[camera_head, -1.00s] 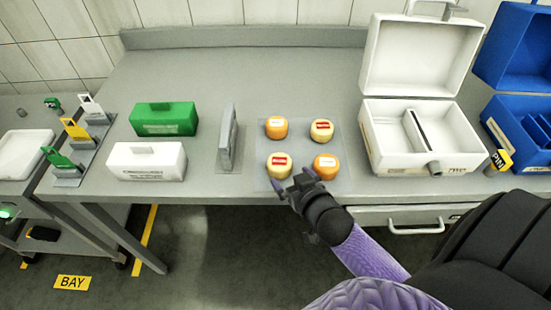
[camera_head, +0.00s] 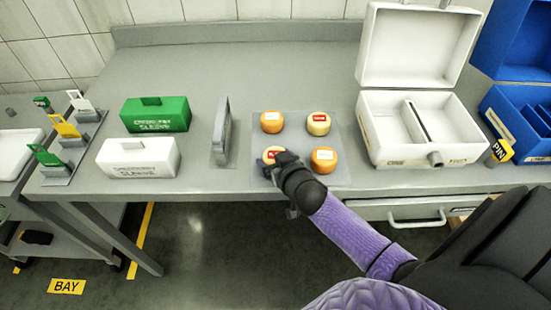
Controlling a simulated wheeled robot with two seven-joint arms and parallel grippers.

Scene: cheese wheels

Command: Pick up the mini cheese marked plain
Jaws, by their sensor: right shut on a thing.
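Several mini cheeses stand on a thin translucent mat (camera_head: 340,172) on the grey bench. The back-left cheese (camera_head: 271,122) and front-right cheese (camera_head: 323,159) are orange with white labels. The back-right cheese (camera_head: 318,125) and front-left cheese (camera_head: 269,152) are pale yellow with red labels. The label words are too small to read, so I cannot tell which is marked plain. My right gripper (camera_head: 272,162) is shut on the front-left cheese, partly hiding it. I cannot tell whether this cheese touches the mat. My left gripper is out of view.
A grey upright plate on a stand (camera_head: 222,131) is left of the mat. Further left are a green box (camera_head: 156,116) and a white box (camera_head: 138,158). An open white case (camera_head: 415,130) stands close on the right, with a blue case (camera_head: 520,115) beyond.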

